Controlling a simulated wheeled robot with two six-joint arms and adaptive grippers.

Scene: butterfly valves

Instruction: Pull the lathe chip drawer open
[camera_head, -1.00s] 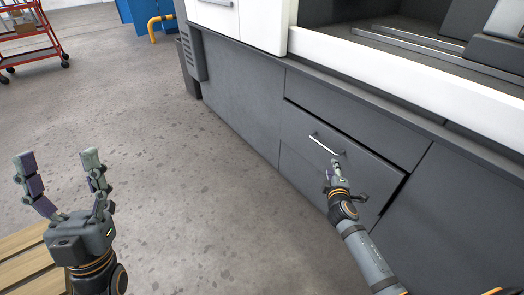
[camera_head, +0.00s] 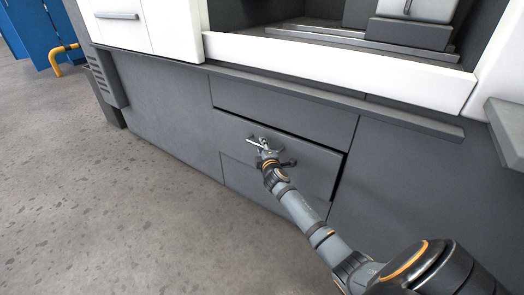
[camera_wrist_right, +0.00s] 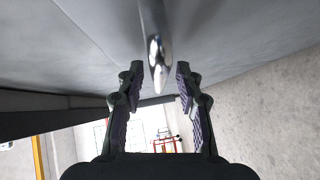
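The chip drawer (camera_head: 310,162) is a dark grey panel low in the lathe's front. A dark gap shows along its top and right edges; I cannot tell whether it stands slightly out. Its bar handle (camera_head: 256,142) is partly hidden by my right gripper (camera_head: 263,150). In the right wrist view the shiny handle (camera_wrist_right: 153,40) lies between the fingers of the right gripper (camera_wrist_right: 157,75). The fingers are open, with a visible gap on each side of the bar. My left gripper is not in the head view now.
The lathe's grey ledge (camera_head: 290,91) runs above the drawer. A grey shelf corner (camera_head: 508,130) juts in at the right. Clear concrete floor (camera_head: 110,215) lies in front, and a yellow pipe (camera_head: 57,56) stands at the far left.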

